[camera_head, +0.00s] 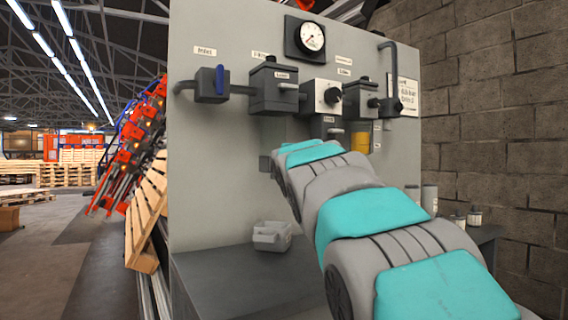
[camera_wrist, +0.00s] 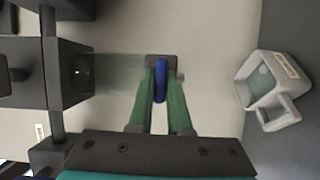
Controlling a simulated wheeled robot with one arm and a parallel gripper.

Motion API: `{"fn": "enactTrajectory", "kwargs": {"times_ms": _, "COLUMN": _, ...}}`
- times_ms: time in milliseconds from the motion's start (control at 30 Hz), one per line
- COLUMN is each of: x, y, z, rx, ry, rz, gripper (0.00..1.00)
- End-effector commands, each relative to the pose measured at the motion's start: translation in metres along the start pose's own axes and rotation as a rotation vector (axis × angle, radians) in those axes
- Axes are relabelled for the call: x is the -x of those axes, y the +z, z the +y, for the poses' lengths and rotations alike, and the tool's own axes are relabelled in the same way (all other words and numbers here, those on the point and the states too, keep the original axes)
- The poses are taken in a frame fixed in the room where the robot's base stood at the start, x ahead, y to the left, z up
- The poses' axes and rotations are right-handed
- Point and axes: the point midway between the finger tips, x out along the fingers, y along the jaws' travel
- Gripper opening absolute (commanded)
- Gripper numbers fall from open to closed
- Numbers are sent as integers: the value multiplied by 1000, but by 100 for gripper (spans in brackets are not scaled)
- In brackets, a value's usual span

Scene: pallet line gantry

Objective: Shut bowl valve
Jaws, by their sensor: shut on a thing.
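The bowl valve (camera_wrist: 161,61) is a small dark block at the lower end of a clear bowl (camera_wrist: 112,80) under a dark housing. Its blue lever (camera_wrist: 160,82) lies between the green fingers of my gripper (camera_wrist: 162,85) in the wrist view. The fingers are closed in on the lever, one on each side. The lever lies crosswise to the bowl's long axis in that view. In the head view the valve block (camera_head: 265,163) shows just left of my arm's end. There my arm hides my gripper and the lever.
A light grey open bin (camera_wrist: 272,90) stands near the valve, on the bench (camera_head: 235,285) below the panel. Another valve with a blue lever (camera_head: 220,80) is at upper left.

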Motion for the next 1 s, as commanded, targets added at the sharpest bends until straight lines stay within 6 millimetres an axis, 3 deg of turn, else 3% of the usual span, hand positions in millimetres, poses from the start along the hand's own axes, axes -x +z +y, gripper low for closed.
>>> {"fn": "enactTrajectory", "kwargs": {"times_ms": 667, "x": 0, "y": -1, "z": -2, "rx": 52, "ry": 19, "rz": 1, "gripper": 0}}
{"fn": "enactTrajectory", "kwargs": {"times_ms": 700, "x": 0, "y": -1, "z": -2, "rx": 52, "ry": 20, "rz": 1, "gripper": 21}}
{"fn": "enactTrajectory", "kwargs": {"times_ms": 933, "x": 0, "y": 0, "z": -1, "rx": 51, "ry": 20, "rz": 0, "gripper": 46}}
{"fn": "enactTrajectory", "kwargs": {"times_ms": 1000, "x": 0, "y": 0, "z": -1, "rx": 51, "ry": 20, "rz": 0, "gripper": 46}}
